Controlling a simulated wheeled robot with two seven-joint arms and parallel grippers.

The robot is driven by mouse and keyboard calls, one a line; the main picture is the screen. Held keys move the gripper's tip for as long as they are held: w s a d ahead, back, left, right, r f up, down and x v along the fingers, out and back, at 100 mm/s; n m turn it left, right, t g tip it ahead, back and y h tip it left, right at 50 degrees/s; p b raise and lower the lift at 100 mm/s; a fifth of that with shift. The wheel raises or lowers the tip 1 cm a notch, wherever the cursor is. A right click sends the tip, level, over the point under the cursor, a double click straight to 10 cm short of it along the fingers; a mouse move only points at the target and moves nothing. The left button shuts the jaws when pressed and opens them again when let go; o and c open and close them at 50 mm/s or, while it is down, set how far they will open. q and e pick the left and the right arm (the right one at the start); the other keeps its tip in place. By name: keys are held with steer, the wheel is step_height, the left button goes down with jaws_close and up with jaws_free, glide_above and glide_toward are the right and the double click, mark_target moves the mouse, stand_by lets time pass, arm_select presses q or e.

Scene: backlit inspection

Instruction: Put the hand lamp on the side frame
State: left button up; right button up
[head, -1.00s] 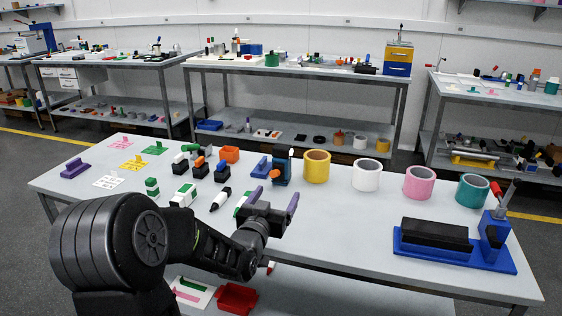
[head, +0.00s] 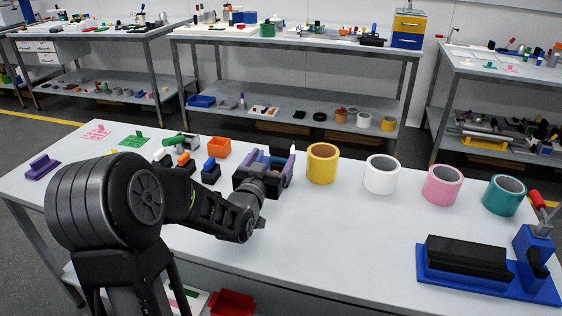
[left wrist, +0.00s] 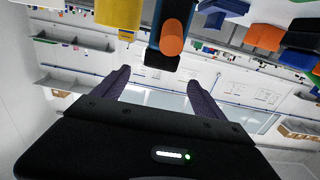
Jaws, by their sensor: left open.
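My left gripper (head: 270,166) has purple fingers held apart near a dark blue and black piece (head: 278,157) on the table, which may be the hand lamp. In the head view the gripper hides most of it. In the left wrist view this piece (left wrist: 182,12) shows an orange rounded end. It is at the top of the picture, roughly in line with the gap between the open fingers (left wrist: 160,85). I see no grip on it. I cannot tell which thing is the side frame. My right gripper is not in view.
Yellow (head: 321,165), white (head: 381,176), pink (head: 441,186) and teal (head: 504,196) rolls stand in a row to the right. A blue base with a black block (head: 465,254) is at the front right. An orange box (head: 218,149) is left of the gripper. The front middle is clear.

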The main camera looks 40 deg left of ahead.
mark_target(279, 147)
arm_select(q)
steer(key=shift+x, duration=1.4)
steer(key=shift+w, duration=0.1)
steer(key=x, duration=0.5)
steer(key=shift+f, duration=0.1)
steer(key=shift+c, duration=0.5)
jaws_close()
